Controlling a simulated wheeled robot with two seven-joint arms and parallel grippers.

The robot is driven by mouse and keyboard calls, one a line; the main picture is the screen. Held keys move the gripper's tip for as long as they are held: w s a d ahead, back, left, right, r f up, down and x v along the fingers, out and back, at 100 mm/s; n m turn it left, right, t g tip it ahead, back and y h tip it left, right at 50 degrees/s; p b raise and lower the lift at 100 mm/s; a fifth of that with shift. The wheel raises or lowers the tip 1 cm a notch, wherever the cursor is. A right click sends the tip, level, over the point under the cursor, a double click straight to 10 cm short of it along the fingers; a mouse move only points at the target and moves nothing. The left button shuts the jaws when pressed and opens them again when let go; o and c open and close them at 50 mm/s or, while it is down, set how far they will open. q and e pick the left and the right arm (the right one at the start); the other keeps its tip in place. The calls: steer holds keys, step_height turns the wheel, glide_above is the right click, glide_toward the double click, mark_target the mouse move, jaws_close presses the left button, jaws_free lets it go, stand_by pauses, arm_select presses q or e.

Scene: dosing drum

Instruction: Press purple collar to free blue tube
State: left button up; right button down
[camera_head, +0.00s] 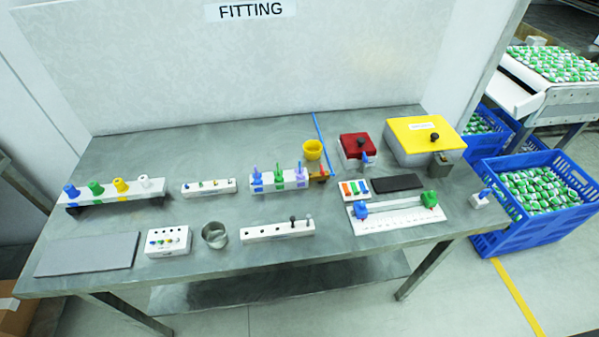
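A white rack (290,185) stands near the back middle of the table in the head view. It carries a blue fitting (256,179), a green fitting (279,176) and, at its right end, a light purple fitting (300,174) that looks like the purple collar. A long thin blue tube (321,142) stands out just right of the rack, its lower end near a small brown block (318,177). I cannot tell at this size where the tube's lower end is seated. Neither of my grippers shows.
A yellow cup (312,150), red box (357,147) and yellow-lidded box (424,138) stand near the tube. A white slide rail (395,217) lies front right. Other small racks, a metal cup (214,235) and a grey mat (88,254) occupy the left and front.

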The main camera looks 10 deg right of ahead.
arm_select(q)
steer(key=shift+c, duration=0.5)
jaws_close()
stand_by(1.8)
